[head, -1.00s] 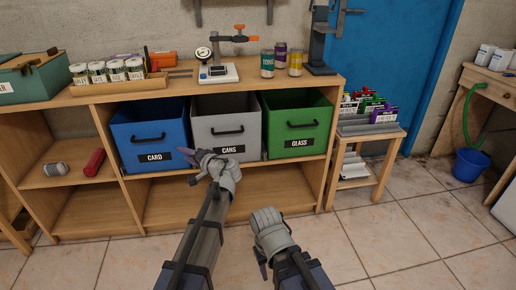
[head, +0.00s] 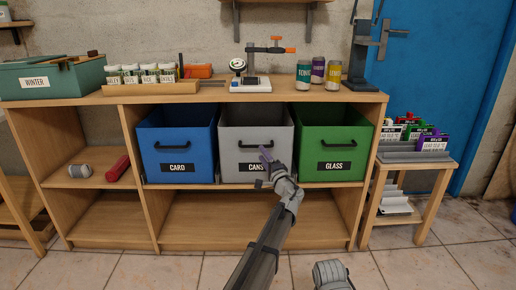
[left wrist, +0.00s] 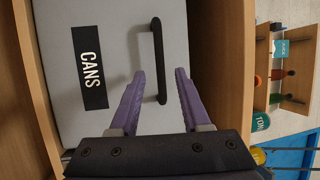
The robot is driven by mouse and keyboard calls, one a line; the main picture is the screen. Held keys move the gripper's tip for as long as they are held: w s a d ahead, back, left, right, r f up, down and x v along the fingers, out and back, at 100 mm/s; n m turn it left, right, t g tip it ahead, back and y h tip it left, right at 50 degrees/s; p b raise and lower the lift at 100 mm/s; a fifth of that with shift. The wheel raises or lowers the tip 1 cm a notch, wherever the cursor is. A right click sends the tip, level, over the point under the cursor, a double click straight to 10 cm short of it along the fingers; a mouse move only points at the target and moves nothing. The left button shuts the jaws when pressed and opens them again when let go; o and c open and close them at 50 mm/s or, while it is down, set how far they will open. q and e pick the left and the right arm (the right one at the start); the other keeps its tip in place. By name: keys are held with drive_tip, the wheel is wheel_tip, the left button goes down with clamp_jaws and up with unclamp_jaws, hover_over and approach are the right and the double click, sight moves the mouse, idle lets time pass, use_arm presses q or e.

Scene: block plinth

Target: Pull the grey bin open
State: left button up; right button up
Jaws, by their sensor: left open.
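The grey bin (head: 247,130) labelled CANS sits in the shelf between a blue and a green bin. It has a black bar handle (head: 254,145) on its front, which also shows in the left wrist view (left wrist: 158,60). My left gripper (head: 265,158) is in front of the grey bin, near the handle and partly over the label. In the left wrist view its two purple fingers (left wrist: 158,98) are open, with the handle's end between them. I cannot tell whether they touch it.
The blue CARD bin (head: 178,132) stands left and the green GLASS bin (head: 333,138) right, close beside the grey one. The shelf unit (head: 240,97) carries jars, a scale and cans on top. A small rack stands on a wooden stool (head: 404,158) at right. The floor in front is clear.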

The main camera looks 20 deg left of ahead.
sight(257, 147)
use_arm(q)
drive_tip(key=p+x, duration=0.1)
drive_tip(key=x, duration=0.5)
drive_tip(key=shift+w+a, duration=0.3)
clamp_jaws()
idle(1.1)
